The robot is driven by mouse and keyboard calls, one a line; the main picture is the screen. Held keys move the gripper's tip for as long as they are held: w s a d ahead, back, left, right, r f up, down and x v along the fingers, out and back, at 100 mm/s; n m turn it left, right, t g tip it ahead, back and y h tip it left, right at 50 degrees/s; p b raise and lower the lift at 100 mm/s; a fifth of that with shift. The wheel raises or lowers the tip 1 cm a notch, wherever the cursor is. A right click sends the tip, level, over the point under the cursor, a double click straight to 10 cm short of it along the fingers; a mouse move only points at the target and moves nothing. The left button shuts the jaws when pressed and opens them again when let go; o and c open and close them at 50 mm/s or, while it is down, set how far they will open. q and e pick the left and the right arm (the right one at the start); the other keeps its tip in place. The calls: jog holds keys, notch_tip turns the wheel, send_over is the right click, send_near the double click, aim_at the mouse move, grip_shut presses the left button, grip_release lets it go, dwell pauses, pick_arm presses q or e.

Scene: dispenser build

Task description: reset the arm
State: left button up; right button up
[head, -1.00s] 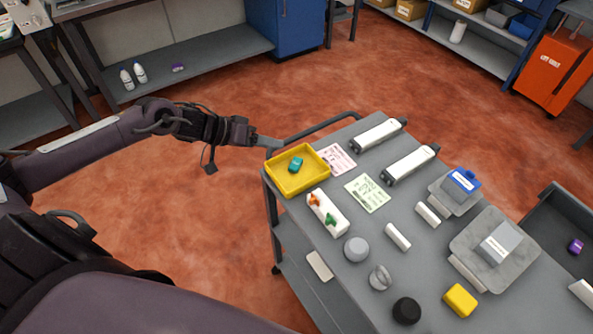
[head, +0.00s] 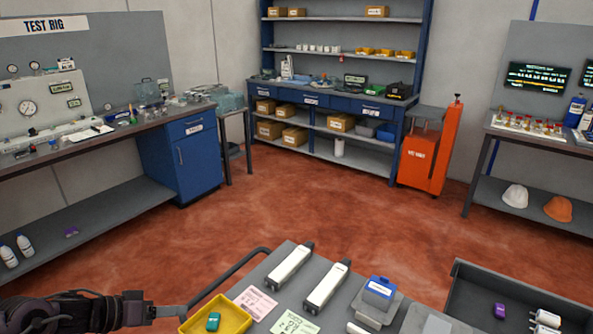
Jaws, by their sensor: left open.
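My left gripper (head: 172,311) shows at the bottom left of the head view, at the end of my dark arm. It is open, and nothing shows between its fingers. Its tips are at the left edge of the yellow tray (head: 240,318), and I cannot tell whether they touch it. A small teal piece (head: 213,321) lies in the tray, apart from the gripper. My right gripper is not in view.
The grey cart holds two white cylinders (head: 290,268) (head: 328,287), a pink card (head: 255,302), a green card (head: 294,323) and a blue-topped block (head: 379,290). A dark bin (head: 456,290) stands at right. The red floor (head: 300,205) beyond is clear.

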pick_arm(q)
jog(key=d+f+t+y, duration=0.1)
jog(key=d, duration=0.2)
jog(key=s+d+f+y, duration=0.1)
jog(key=d+f, duration=0.1)
jog(key=d, duration=0.2)
jog(key=s+d+f+m+t+y, duration=0.1)
jog(key=d+f+y, duration=0.1)
jog(key=d, duration=0.2)
jog(key=shift+s+t, duration=0.2)
jog(key=shift+t, duration=0.1)
jog(key=s+d+r+g+y, duration=0.15)
jog(key=s+g+y, duration=0.35)
jog(key=s, duration=1.1)
notch_tip(320, 180, down, 32)
jog(key=s+r+g+b, duration=0.1)
jog(key=s+g, duration=0.1)
jog(key=g, duration=0.1)
jog(key=s+a+f+g+b, duration=0.1)
jog(key=s+a+f, duration=0.1)
jog(key=s+f, duration=1.7)
jog(key=shift+s+a+f+h, duration=0.25)
jog(key=shift+s+a+h, duration=0.05)
jog(key=shift+s+a, duration=0.1)
